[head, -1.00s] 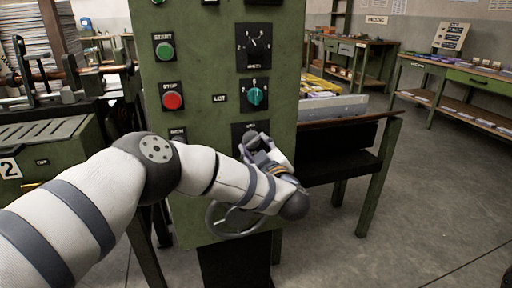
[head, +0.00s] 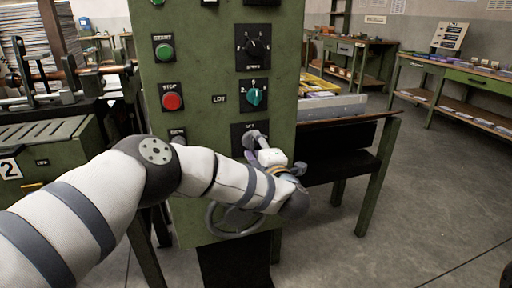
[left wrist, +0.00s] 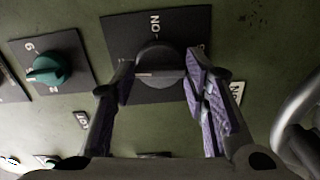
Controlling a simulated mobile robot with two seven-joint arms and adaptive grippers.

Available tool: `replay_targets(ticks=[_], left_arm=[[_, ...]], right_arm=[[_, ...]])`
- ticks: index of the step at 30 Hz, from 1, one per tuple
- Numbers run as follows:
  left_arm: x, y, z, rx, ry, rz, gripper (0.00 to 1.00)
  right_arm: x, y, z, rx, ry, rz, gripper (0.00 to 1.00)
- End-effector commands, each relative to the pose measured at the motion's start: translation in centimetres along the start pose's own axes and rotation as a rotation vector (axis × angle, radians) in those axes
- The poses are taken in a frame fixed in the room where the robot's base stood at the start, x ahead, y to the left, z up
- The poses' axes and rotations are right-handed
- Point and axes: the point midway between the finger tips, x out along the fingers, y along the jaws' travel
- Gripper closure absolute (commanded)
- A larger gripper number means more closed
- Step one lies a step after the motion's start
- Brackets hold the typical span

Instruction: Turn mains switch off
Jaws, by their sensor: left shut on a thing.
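The mains switch is a dark round knob (left wrist: 158,66) on a black plate (left wrist: 118,34) with a white "ON" mark. A pale pointer line on the knob lies roughly level in the left wrist view. My left gripper (left wrist: 160,84) has its purple-padded fingers on either side of the knob, shut on it. A second mark at the right of the plate is partly hidden by a finger. In the head view my left gripper (head: 262,148) is at the plate's lower part and covers much of the switch. My right gripper is not in view.
On the green panel (head: 210,60), a teal selector knob (head: 254,96) sits above the switch. A green start button (head: 164,51) and red stop button (head: 172,101) are to the left. A handwheel (head: 222,222) is below my left wrist. Open floor lies to the right.

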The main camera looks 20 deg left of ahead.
Motion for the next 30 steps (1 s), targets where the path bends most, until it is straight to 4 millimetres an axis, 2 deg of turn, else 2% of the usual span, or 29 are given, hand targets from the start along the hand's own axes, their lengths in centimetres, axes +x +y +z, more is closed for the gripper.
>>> replay_targets(ticks=[9,25,26,27,28,30], left_arm=[[-0.09,-0.08,0.13,-0.098,-0.004,-0.003,0.87],[-0.11,-0.04,0.16,-0.116,-0.005,-0.002,0.87],[-0.10,-0.04,0.15,-0.116,-0.005,-0.002,0.52],[-0.10,-0.03,0.15,-0.116,-0.005,-0.002,0.43],[-0.09,-0.03,0.14,-0.116,-0.004,-0.002,0.39],[-0.08,-0.02,0.11,-0.115,-0.004,-0.001,0.39]], right_arm=[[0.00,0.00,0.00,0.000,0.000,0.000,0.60],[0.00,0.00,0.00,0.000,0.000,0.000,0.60],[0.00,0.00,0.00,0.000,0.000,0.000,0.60],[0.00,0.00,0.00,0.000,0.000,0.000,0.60],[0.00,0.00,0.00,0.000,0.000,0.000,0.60],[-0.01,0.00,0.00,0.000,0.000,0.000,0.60]])
